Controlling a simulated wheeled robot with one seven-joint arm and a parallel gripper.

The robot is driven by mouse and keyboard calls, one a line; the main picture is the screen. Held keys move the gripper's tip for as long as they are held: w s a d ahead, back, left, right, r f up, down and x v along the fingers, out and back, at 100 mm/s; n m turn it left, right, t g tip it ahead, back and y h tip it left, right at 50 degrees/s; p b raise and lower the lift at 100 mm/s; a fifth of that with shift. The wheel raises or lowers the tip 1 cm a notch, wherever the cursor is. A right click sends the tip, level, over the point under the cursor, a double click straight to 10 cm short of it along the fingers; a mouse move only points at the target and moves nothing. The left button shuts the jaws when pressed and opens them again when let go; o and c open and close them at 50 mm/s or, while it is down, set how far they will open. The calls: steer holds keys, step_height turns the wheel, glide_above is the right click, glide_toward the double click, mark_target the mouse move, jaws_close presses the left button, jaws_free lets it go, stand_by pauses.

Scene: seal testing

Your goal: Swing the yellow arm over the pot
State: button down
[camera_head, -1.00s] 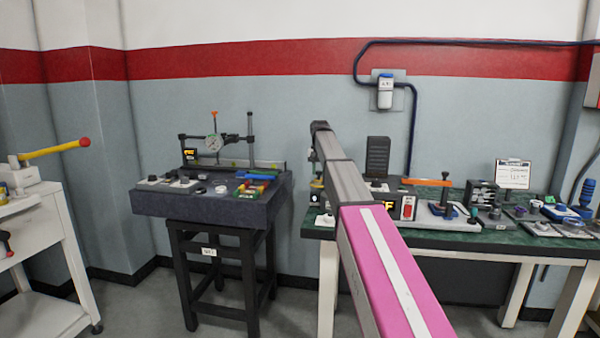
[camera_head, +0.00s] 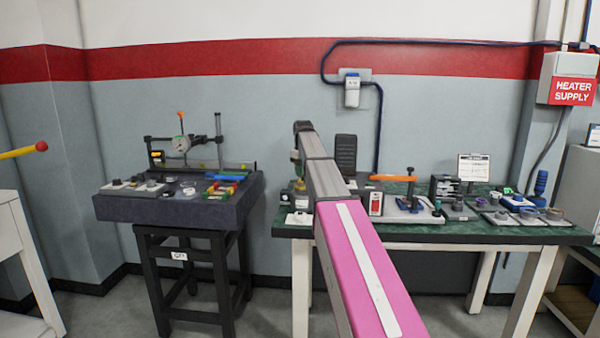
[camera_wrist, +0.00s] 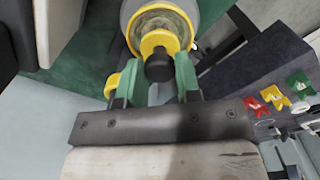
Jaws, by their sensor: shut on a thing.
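The yellow arm (camera_head: 18,152) with a red ball end (camera_head: 41,146) pokes in at the left edge of the head view; its base is out of frame. I cannot make out the pot in either view. In the wrist view, the green fingers of my gripper (camera_wrist: 162,82) are shut on a black knob (camera_wrist: 159,66). The knob is on a round grey part with a yellow ring (camera_wrist: 161,43). In the head view my arm reaches to the left end of the green bench and mostly hides the gripper.
A dark stone table (camera_head: 165,206) with a dial gauge stands left of the bench. The green-topped bench (camera_head: 470,237) holds a press with an orange handle (camera_head: 392,178) and several small parts. A white cart (camera_head: 22,262) is at far left. Floor shows between cart and stone table.

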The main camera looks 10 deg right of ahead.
steer(key=shift+d, duration=0.1)
stand_by(0.4)
steer(key=c, duration=0.8)
jaws_free()
steer(key=shift+r, duration=0.1)
step_height(320, 180, up, 11)
steer(key=shift+f, duration=0.15)
